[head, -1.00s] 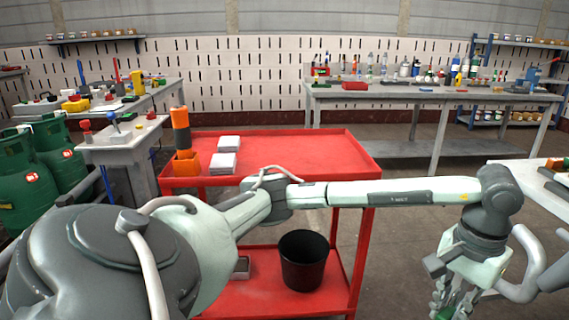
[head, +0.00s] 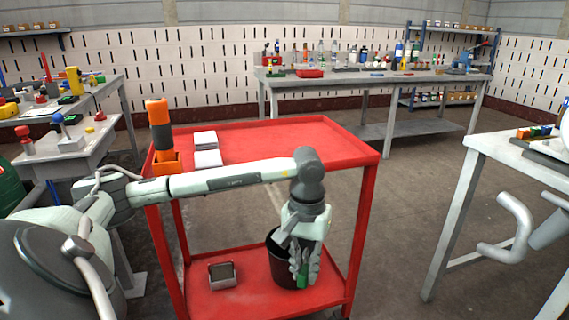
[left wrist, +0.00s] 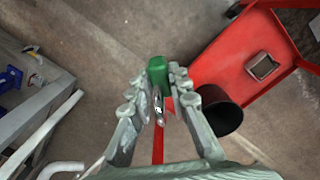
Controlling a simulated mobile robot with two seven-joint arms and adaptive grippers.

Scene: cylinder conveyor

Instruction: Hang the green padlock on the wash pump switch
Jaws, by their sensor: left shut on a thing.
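My left gripper (head: 304,272) hangs pointing down in front of the red cart's right part, in the head view. It is shut on the green padlock (head: 302,278), of which only a small green part shows between the fingers. In the left wrist view the padlock's green body (left wrist: 157,69) sits between the fingertips (left wrist: 160,82), with its metal shackle (left wrist: 158,106) toward the palm. Nothing in view can be clearly told as the wash pump switch. My right gripper is not in view.
The red cart (head: 330,135) carries an orange-and-grey stack (head: 160,130) and white boxes (head: 206,147). A black bucket (head: 275,262) stands on its lower shelf. Floor between cart and right table is clear.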

